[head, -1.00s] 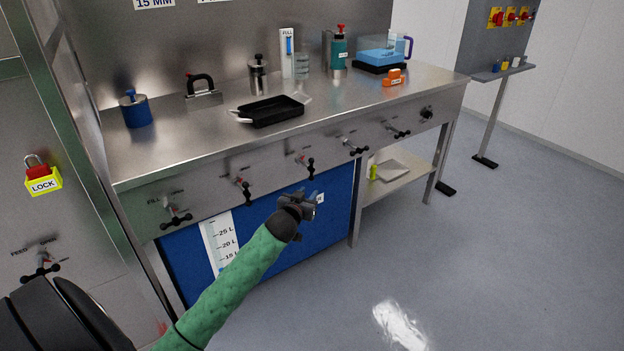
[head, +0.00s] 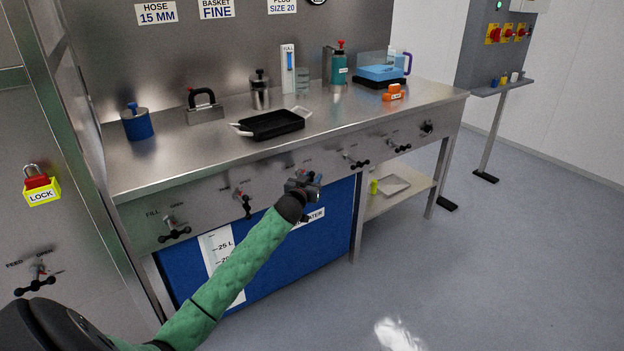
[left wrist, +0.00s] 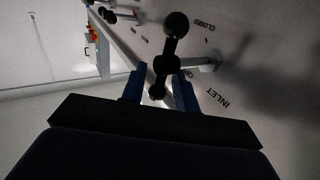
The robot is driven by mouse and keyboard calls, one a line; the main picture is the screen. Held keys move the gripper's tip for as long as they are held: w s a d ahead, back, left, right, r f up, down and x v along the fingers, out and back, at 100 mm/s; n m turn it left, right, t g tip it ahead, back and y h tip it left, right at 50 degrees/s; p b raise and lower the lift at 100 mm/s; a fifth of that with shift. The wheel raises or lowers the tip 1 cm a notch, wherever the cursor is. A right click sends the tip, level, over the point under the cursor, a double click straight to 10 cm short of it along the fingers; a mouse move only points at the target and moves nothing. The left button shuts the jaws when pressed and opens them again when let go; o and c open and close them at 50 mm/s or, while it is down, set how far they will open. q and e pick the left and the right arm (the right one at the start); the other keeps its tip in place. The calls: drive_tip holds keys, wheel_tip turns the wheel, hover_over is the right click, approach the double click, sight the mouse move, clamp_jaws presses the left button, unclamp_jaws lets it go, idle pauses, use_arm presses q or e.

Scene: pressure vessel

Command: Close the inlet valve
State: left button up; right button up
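The inlet valve has a black handle with ball ends (left wrist: 170,55), seen close up in the left wrist view. The printed words INLET and CLOSED stand on the steel panel beside it. My left gripper (head: 305,184) is at the counter's front panel in the head view and hides most of this valve. In the left wrist view its two blue fingers (left wrist: 157,92) are apart, with the handle's lower ball end between them. Gaps show on both sides of the handle, so the gripper looks open. My right gripper is in neither view.
Other black-handled valves line the panel: the fill valve (head: 174,230), one to its right (head: 243,200), and more to the right (head: 355,160). A feed valve (head: 36,280) and red lock (head: 38,184) are at left. A black tray (head: 272,125) sits on the counter. Floor at right is clear.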

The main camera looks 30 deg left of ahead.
use_arm(q)
drive_tip(key=shift+w, duration=0.15)
clamp_jaws()
drive_tip(key=shift+r, duration=0.1)
